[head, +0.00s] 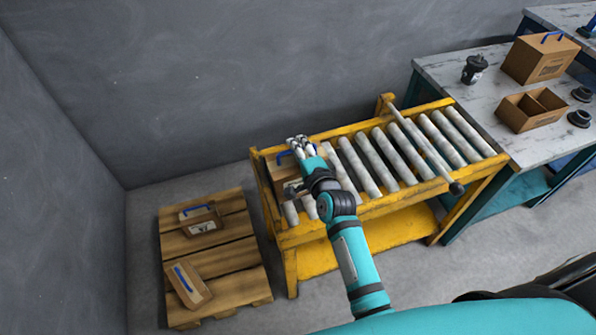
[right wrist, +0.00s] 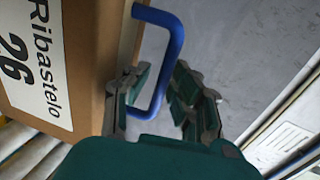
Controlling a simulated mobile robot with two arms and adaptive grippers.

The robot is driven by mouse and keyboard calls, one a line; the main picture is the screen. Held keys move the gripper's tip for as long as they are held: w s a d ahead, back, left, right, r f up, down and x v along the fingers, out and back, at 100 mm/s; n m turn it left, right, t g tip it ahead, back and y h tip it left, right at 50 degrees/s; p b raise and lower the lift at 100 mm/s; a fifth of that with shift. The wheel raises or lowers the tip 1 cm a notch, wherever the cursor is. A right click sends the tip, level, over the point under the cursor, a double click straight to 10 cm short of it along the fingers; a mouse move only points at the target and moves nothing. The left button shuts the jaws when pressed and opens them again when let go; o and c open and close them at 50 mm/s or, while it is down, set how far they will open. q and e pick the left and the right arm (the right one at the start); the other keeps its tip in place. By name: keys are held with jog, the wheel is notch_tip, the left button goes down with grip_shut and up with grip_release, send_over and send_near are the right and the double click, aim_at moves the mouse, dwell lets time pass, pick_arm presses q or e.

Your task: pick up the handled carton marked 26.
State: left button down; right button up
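The brown carton (head: 283,172) sits on the left end of the roller conveyor in the head view, partly hidden by my right gripper (head: 301,147). In the right wrist view the carton (right wrist: 84,60) has a white label reading "Ribastelo 26". Its blue handle (right wrist: 176,45) stands out from the carton's side. My right gripper (right wrist: 160,88) is open, with one finger on each side of the handle's bar. Clear space shows between the bar and the right-hand finger. The left gripper is not in view.
The yellow roller conveyor (head: 365,220) has free rollers right of the carton. A wooden pallet (head: 225,250) on the floor holds two handled cartons (head: 200,222). A workbench (head: 440,72) at right carries a handled carton (head: 540,60), an open box (head: 531,110) and dark parts.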

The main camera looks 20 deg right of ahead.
jog(key=shift+c, duration=0.2)
grip_shut()
jog(key=shift+r, duration=0.3)
jog(key=shift+w, duration=0.1)
jog(key=shift+r, duration=0.1)
